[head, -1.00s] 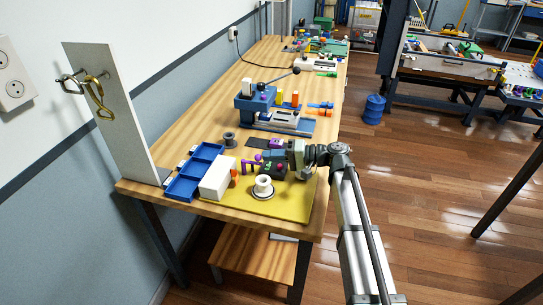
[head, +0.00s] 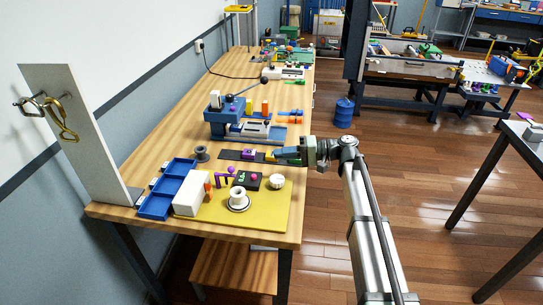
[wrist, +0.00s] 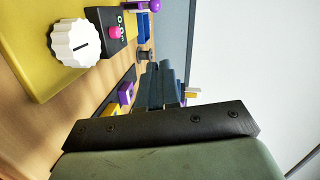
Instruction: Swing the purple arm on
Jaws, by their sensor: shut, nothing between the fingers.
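A purple piece with a ball-tipped arm (head: 223,176) stands on the yellow mat (head: 272,212), left of a black box. Part of it shows at the top edge of the wrist view (wrist: 154,5). A second purple piece, a small block (head: 249,153), sits on a dark strip behind the mat, and also shows in the wrist view (wrist: 125,94). Which way the purple arm is set is too small to tell. My gripper (head: 277,153) is shut and empty, pointing left over the right end of the strip. Its fingers lie together in the wrist view (wrist: 160,75), apart from the ball-tipped arm.
The black box (head: 246,181) has a pink button. A white knob (head: 277,181) and a white spool (head: 238,198) share the mat. A white block (head: 192,193) and blue tray (head: 160,203) lie left. A blue vice-like machine (head: 224,117) stands behind.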

